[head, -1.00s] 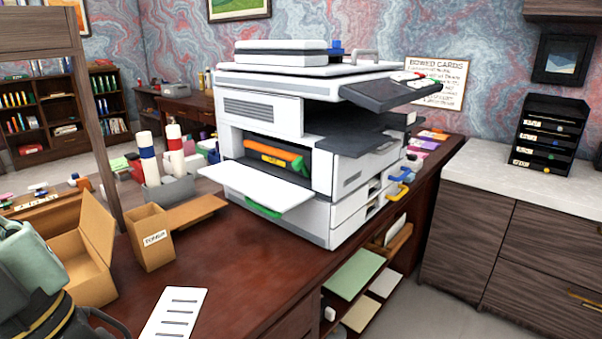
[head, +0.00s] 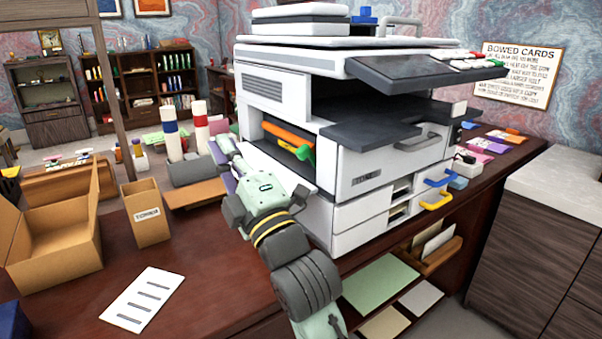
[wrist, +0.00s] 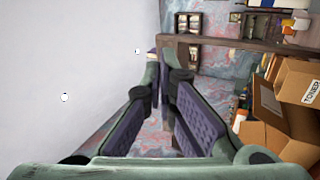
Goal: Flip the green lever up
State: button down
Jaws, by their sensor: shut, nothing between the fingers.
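In the head view the green lever (head: 304,153) shows inside the printer's open front bay, at the right end of an orange bar (head: 284,135). The white front flap (head: 290,178) of the printer (head: 375,165) is down below the bay, partly hidden by my arm. My gripper (head: 220,148) is at the left end of the bay, left of the lever and apart from it. It is shut and empty. In the wrist view my gripper's purple-padded fingers (wrist: 162,65) are beside a large plain white surface, and the lever is not visible.
A toner box (head: 147,213) and an open cardboard box (head: 55,240) stand on the desk to the left. White and coloured cylinders (head: 200,128) stand behind my gripper. Desk around the paper sheet (head: 143,299) is clear.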

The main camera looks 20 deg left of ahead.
jog(key=w+d+f+n+h+b, duration=0.1)
jog(key=w+d+f+n+h, duration=0.2)
jog(key=w+d+f+h, duration=0.6)
jog(key=w+a+y+p, duration=0.1)
jog(key=w, duration=0.1)
jog(key=w+a+p, duration=0.1)
jog(key=w, duration=0.1)
jog(key=w+a+y+p, duration=0.1)
jog(key=w, duration=0.1)
jog(key=shift+f+n+t+y, duration=0.3)
jog(key=shift+w+a+p, duration=0.35)
jog(key=shift+w+a, duration=0.1)
jog(key=shift+r, duration=0.1)
jog(key=shift+r+m, duration=0.2)
jog(key=shift+m, duration=0.2)
